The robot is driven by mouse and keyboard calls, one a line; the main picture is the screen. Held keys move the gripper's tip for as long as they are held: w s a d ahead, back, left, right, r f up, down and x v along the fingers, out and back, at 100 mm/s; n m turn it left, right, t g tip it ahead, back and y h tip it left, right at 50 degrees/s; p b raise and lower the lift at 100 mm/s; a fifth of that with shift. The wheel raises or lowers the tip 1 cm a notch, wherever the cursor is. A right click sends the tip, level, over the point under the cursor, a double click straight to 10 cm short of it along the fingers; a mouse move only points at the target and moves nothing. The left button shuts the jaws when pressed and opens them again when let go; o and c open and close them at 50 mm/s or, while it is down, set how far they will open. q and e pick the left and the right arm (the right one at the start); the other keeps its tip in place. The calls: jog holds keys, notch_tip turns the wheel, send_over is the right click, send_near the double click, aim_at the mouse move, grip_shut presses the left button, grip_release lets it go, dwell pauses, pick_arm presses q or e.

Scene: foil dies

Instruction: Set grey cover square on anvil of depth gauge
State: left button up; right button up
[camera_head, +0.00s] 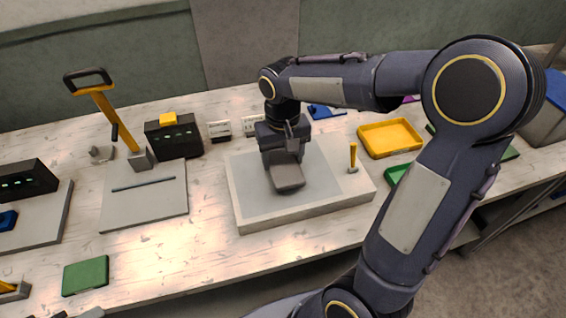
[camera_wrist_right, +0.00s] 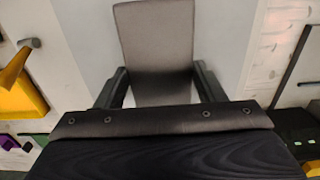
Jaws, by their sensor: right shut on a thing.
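My right gripper (camera_head: 285,158) is shut on a grey cover (camera_head: 288,178), a flat plate with rounded corners. The cover is over the pale grey top of a white-edged slab (camera_head: 250,205); I cannot tell whether it touches. In the right wrist view the cover (camera_wrist_right: 155,40) sits between both fingers (camera_wrist_right: 160,90) and runs away from the jaws. A small upright yellow post (camera_head: 353,156) on a pale foot stands at the slab's right side. I cannot make out for sure which part is the depth gauge's anvil. My left gripper is not in view.
A yellow tray (camera_head: 390,138) lies right of the slab. On the left are a lever press with a yellow arm (camera_head: 108,108), a black box (camera_head: 174,137) and a green block (camera_head: 85,276). The bench front between the green block and slab is clear.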

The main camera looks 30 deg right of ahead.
jog(key=s+a+r, duration=0.1)
jog(key=r, duration=0.1)
jog(key=s+a+r, duration=0.1)
jog(key=s+r, duration=0.2)
jog(key=shift+a+r, duration=0.3)
jog(key=shift+a, duration=0.1)
jog(key=s+a+r+b, duration=0.1)
jog(key=s+a+r, duration=0.2)
jog(key=s+a, duration=0.2)
jog(key=shift+s+r, duration=0.4)
jog(key=shift+s, duration=0.75)
